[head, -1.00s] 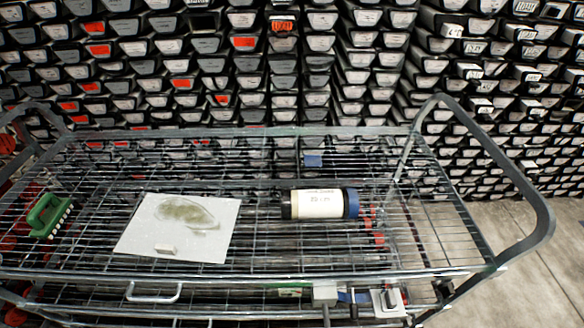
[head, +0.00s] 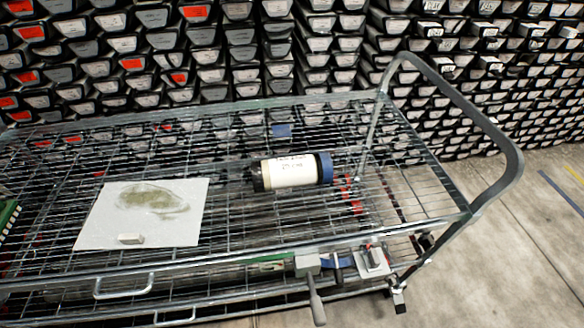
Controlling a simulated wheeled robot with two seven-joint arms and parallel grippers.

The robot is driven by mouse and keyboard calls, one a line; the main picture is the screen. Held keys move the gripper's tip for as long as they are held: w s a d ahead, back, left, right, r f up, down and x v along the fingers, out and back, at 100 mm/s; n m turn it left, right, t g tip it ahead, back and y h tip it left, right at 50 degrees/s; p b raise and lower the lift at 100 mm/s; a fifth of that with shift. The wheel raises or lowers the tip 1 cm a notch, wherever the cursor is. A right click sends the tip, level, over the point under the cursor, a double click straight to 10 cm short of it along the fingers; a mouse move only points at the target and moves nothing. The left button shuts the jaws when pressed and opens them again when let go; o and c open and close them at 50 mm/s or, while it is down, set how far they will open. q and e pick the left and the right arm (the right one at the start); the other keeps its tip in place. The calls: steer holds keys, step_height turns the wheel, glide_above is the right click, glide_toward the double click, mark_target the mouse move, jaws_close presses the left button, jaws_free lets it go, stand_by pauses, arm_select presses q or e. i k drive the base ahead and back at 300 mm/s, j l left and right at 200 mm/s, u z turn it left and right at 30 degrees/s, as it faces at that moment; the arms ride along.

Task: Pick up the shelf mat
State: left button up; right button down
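A flat pale grey-white mat (head: 92,229) lies on the top wire shelf of a metal trolley (head: 262,238), left of centre in the head view. It has a greenish-grey patch (head: 150,198) on it, and a small white block (head: 130,239) sits near its front edge. I take this sheet to be the shelf mat, though no label shows. Neither of my grippers is in view.
A core tube (head: 292,172) with a cream label and blue end lies right of the mat. A curved trolley handle (head: 510,165) rises at the right. A green brush-like object (head: 8,215) is cut off at left. Racks of trays fill the back; floor (head: 530,250) is clear at right.

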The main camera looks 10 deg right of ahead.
mark_target(150, 214)
steer(key=k+l+u, duration=0.1)
steer(key=u, duration=1)
